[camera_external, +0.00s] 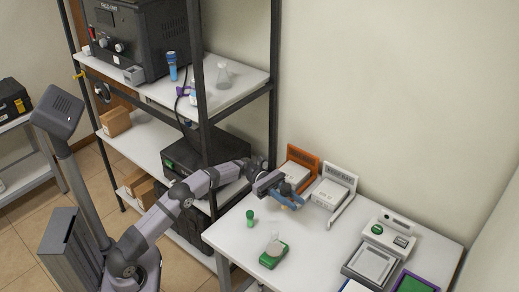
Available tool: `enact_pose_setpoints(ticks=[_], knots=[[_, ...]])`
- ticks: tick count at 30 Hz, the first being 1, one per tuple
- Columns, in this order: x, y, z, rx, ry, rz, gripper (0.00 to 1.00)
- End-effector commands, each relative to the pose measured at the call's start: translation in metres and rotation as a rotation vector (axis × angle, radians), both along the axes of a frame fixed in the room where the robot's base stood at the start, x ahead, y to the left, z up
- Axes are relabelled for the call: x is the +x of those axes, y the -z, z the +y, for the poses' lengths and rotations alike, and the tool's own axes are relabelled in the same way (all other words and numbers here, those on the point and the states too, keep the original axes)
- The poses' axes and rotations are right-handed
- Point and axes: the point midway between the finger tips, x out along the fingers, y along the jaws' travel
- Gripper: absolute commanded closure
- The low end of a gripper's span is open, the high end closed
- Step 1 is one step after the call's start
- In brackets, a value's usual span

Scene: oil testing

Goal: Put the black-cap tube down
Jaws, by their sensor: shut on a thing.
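My gripper (292,200), with blue fingers, is over the back left part of the white table, in front of an orange-backed stand and a white-backed stand. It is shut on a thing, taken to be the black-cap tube. The tube is too small and too hidden by the fingers to make out its cap or its tilt. I cannot tell whether it touches the table or a stand.
The orange-backed stand (303,160) and the white-backed stand (340,180) stand at the table's back edge. A green-capped item (250,219) and a green-based device (273,257) stand nearer. A white-and-grey instrument (385,240) is at right. The table's middle is clear.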

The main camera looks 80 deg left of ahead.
Motion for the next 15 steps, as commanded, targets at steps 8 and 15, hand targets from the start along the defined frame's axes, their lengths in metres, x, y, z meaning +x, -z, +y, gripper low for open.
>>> enact_pose_setpoints(ticks=[8,15], knots=[[0.000,0.035,0.000,-0.003,-0.001,0.004,1.00],[0.000,0.060,0.000,-0.001,-0.001,0.001,1.00]])
